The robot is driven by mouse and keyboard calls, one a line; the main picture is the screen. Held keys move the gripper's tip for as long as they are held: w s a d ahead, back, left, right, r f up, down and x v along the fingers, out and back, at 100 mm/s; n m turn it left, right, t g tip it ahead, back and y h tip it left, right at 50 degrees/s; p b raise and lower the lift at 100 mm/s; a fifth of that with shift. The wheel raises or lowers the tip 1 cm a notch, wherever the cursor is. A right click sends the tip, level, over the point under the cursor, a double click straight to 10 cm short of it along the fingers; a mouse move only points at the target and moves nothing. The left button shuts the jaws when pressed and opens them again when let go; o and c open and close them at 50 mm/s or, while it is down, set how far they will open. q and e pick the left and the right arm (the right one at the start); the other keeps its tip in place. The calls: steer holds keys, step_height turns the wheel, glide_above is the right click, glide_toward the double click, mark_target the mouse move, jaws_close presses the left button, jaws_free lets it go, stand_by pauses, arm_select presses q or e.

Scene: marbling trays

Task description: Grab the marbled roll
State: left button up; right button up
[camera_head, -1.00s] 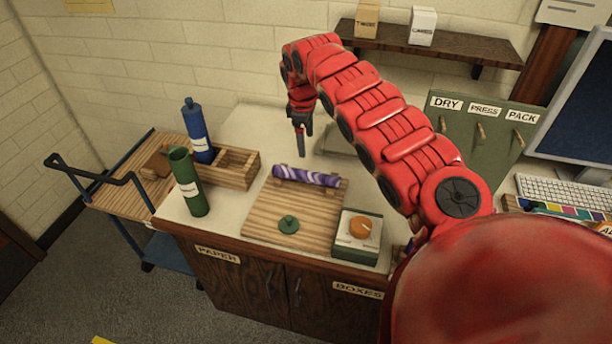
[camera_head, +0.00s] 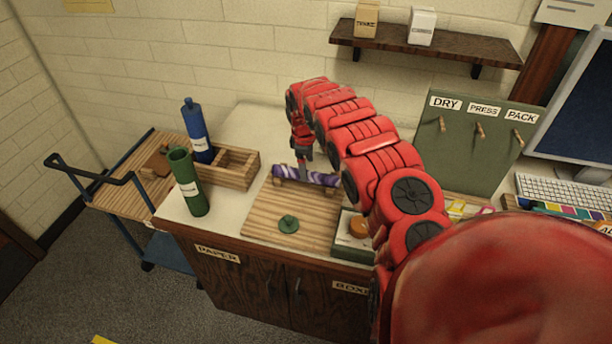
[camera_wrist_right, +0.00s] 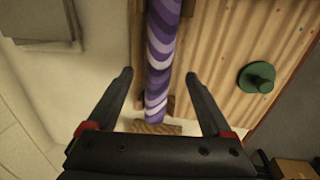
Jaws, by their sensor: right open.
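The marbled roll (camera_head: 318,178) is purple with pale swirls and lies across the back of a wooden board (camera_head: 262,211). In the right wrist view the roll (camera_wrist_right: 160,62) runs between the two fingers, with a small wooden support beyond its end. My right gripper (camera_head: 302,170) points down at the roll near its middle in the head view. In the right wrist view this gripper (camera_wrist_right: 158,85) is open, with one finger on each side of the roll and gaps to it. My left gripper is not in view.
A green knob (camera_head: 288,224) stands on the board in front of the roll. A green box (camera_head: 343,246) is at the right, partly hidden by my arm.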

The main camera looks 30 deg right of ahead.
mark_target(309, 173)
steer(key=shift+f+p, duration=0.3)
steer(key=f, duration=0.2)
steer(key=p, duration=0.1)
steer(key=shift+w+d+f, duration=0.15)
steer(key=shift+d+f, duration=0.1)
steer(key=shift+f, duration=0.15)
steer(key=shift+d+f, duration=0.2)
steer(key=shift+f, duration=0.5)
jaws_close()
